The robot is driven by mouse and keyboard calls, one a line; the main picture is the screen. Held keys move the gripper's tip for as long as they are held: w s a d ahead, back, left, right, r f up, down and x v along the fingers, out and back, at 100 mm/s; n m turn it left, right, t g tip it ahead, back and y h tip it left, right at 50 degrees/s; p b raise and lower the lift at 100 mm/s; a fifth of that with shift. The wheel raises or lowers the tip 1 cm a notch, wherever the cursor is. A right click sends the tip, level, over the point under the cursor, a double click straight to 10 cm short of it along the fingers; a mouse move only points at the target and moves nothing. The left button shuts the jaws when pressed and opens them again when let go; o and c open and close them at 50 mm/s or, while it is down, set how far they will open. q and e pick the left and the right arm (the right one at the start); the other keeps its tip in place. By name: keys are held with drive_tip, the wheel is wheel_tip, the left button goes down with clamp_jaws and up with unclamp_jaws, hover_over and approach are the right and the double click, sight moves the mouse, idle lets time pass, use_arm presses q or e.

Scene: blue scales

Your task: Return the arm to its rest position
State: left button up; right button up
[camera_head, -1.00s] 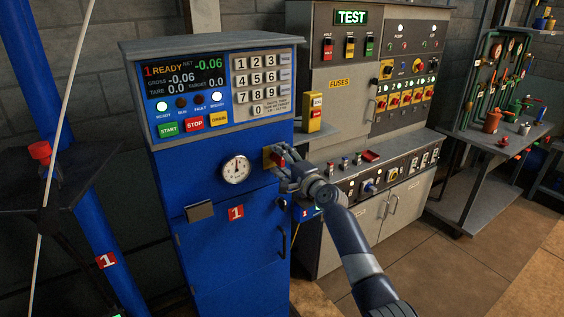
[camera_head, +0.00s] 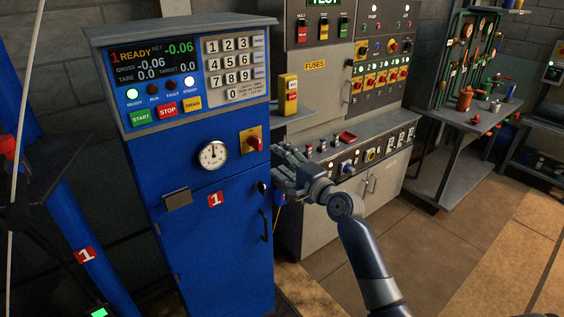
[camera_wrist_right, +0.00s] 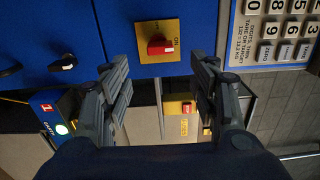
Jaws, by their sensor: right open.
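My right arm (camera_head: 362,250) reaches in from the lower right. My left gripper is not in view.
The cabinet carries a display, keypad, gauge (camera_head: 212,154) and black handle (camera_head: 265,225). A grey test bench (camera_head: 380,170) stands close behind my gripper. A workbench (camera_head: 450,160) with pipes and gauges is farther right. The floor (camera_head: 430,270) at the lower right is clear.

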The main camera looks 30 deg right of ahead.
idle(0.5)
wheel_tip(320, 180, down, 14)
drive_tip(key=n+g, duration=0.1)
drive_tip(key=g, duration=0.1)
drive_tip(key=s+a+f+n+g+h+b, duration=0.1)
drive_tip(key=s+a+f+n+g, duration=0.1)
drive_tip(key=s+f, duration=0.65)
drive_tip(key=s+a+f+n+g, duration=0.1)
drive_tip(key=s+f+n+g, duration=0.2)
drive_tip(key=f, duration=1.1)
drive_tip(key=s+a+f+n+g+h+b, duration=0.15)
drive_tip(key=s+f, duration=0.35)
drive_tip(key=f, duration=0.6)
drive_tip(key=s+a+f+n+g, duration=0.2)
drive_tip(key=s+f+n, duration=0.1)
drive_tip(key=s+f, duration=0.6)
drive_tip(key=s+a+f+n+g, duration=0.3)
drive_tip(key=s+f, duration=0.4)
drive_tip(key=s, duration=0.4)
drive_tip(key=s+a+f+n+g, duration=0.1)
drive_tip(key=s+f+n, duration=0.2)
drive_tip(key=s, duration=0.8)
drive_tip(key=s+a+f+n+g+b, duration=0.1)
drive_tip(key=s+a+f+n+g, duration=0.1)
drive_tip(key=s, duration=0.9)
wheel_tip(320, 180, down, 2)
drive_tip(key=shift+s+a+f+n, duration=0.1)
drive_tip(key=shift+s+a+n, duration=0.2)
drive_tip(key=shift+n, duration=0.15)
